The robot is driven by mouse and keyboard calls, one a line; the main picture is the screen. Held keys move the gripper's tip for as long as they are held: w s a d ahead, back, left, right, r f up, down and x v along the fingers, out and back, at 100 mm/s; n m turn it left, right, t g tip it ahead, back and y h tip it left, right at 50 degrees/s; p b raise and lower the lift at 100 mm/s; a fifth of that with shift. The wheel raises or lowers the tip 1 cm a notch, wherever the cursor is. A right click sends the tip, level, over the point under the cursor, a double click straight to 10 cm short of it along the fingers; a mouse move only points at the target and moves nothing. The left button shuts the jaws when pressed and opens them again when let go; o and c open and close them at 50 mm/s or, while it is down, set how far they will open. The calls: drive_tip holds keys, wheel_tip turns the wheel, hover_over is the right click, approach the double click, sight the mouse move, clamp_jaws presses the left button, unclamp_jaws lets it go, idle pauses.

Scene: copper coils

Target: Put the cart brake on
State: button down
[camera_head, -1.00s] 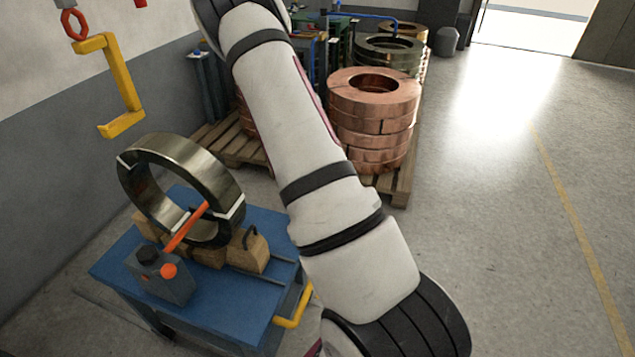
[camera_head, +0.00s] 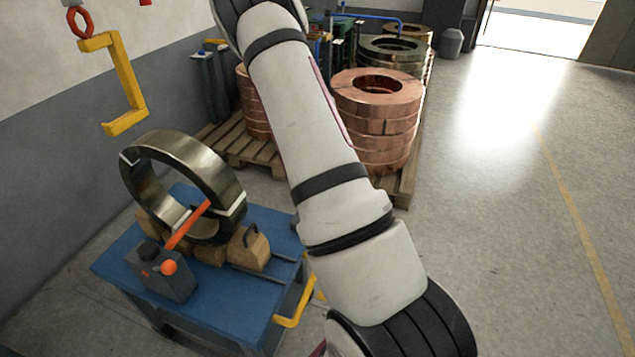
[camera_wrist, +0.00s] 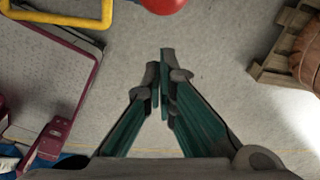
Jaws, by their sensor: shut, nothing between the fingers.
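The blue cart (camera_head: 225,317) stands at the lower left in the head view. It bears a dark metal coil (camera_head: 205,165) standing on edge between wooden blocks, and a grey box (camera_head: 172,285) with an orange lever (camera_head: 188,226) and an orange knob. A yellow handle (camera_head: 292,312) sticks out at its near right side. In the wrist view my gripper (camera_wrist: 161,74) is shut and empty above the grey floor. A red rounded thing (camera_wrist: 163,4), cut by the top edge, lies beyond the fingertips; I cannot tell what it belongs to. My gripper is out of the head view.
A yellow bar frame (camera_wrist: 62,17) is at the upper left in the wrist view. Copper coils (camera_head: 377,105) stand stacked on a wooden pallet (camera_head: 403,188) behind my arm. A yellow hook (camera_head: 124,85) hangs above the cart. The floor at right is clear.

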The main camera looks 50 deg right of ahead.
wheel_tip(320, 180, up, 10)
drive_tip(key=shift+a+f+p, duration=0.15)
drive_tip(key=shift+a+p, duration=0.2)
drive_tip(key=shift+p, duration=0.1)
drive_tip(key=shift+w, duration=0.1)
drive_tip(key=s+a+r+n+t+y+p, duration=0.1)
drive_tip(key=s+a+r+n+p, duration=0.15)
drive_tip(key=a+r+n, duration=0.55)
drive_tip(key=s+a+r+n+t+y+p, duration=0.1)
drive_tip(key=s+a+r+n, duration=0.3)
drive_tip(key=a+r, duration=0.85)
drive_tip(key=s+a+r+n+p, duration=0.1)
drive_tip(key=s+a+r+n, duration=0.1)
drive_tip(key=s+a+n, duration=0.2)
drive_tip(key=s+a+r+n+t+p, duration=0.1)
drive_tip(key=s+a+r+n, duration=0.2)
drive_tip(key=s+a+n, duration=0.2)
drive_tip(key=s+a+r+n+t+h+p, duration=0.1)
drive_tip(key=s+a+r+n, duration=0.2)
drive_tip(key=s+n, duration=0.5)
drive_tip(key=shift+s+a+r+p, duration=0.2)
drive_tip(key=shift+s+a+p, duration=0.2)
drive_tip(key=shift+s+a, duration=0.4)
